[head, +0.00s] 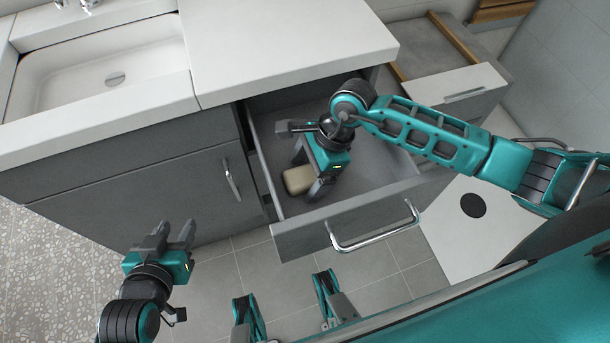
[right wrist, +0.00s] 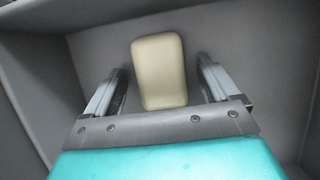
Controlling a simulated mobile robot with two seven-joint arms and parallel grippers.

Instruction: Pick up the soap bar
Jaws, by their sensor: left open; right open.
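The beige soap bar (head: 298,179) lies on the floor of the open grey drawer (head: 300,240) under the counter. My right gripper (head: 310,178) reaches down into the drawer over the soap bar, with its fingers apart. In the right wrist view the soap bar (right wrist: 159,71) shows between and beyond the two open fingers of my right gripper (right wrist: 163,85), with a gap on each side. I see no contact with it. My left gripper (head: 174,235) is open and empty, in front of the closed cabinet door.
A white sink (head: 95,75) and a white countertop (head: 280,40) lie above the drawer. A metal handle (head: 375,232) is on the drawer front.

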